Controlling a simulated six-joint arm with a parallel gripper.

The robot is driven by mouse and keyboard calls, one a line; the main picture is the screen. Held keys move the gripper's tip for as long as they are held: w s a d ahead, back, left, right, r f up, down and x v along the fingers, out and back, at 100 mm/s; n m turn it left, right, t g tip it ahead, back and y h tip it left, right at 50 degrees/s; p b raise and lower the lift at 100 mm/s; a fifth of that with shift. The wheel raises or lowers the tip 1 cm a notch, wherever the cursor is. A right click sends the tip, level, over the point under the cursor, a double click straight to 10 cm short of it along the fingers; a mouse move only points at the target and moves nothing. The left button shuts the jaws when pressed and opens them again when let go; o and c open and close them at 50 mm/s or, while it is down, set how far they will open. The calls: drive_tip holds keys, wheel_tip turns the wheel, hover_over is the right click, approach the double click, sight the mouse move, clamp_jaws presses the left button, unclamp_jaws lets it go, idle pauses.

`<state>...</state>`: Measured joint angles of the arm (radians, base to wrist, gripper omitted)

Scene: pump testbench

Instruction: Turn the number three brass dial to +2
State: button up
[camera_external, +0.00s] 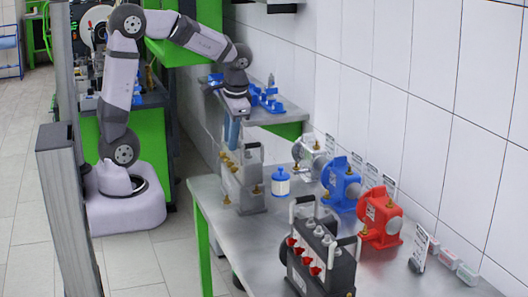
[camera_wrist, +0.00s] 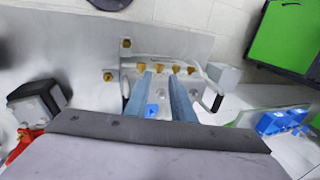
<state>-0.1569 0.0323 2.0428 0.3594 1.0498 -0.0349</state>
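A grey metal unit (camera_external: 243,190) with brass dials stands at the far left end of the steel table. In the wrist view, several brass dials (camera_wrist: 158,68) form a row on the unit, just beyond my fingertips; I cannot read numbers or their settings. My gripper (camera_external: 233,143) points down above the unit, its blue fingers parallel. In the wrist view my gripper (camera_wrist: 160,76) has a clear gap between its fingers, with one dial lined up in it and other dials beside it. I cannot tell whether a finger touches a dial. A blue triangle mark shows between the fingers.
A black unit with red dials (camera_external: 318,255) stands at the table's front. A white-blue jar (camera_external: 280,182), a silver pump (camera_external: 308,156), a blue pump (camera_external: 341,184) and a red pump (camera_external: 381,218) stand to the right. A tiled wall is behind. The unit's handle (camera_external: 250,147) rises near my fingers.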

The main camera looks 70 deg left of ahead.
sight(229, 165)
drive_tip(key=shift+f, duration=0.1)
drive_tip(key=shift+p+x, duration=0.6)
drive_tip(key=shift+x, duration=3.05)
clamp_jaws()
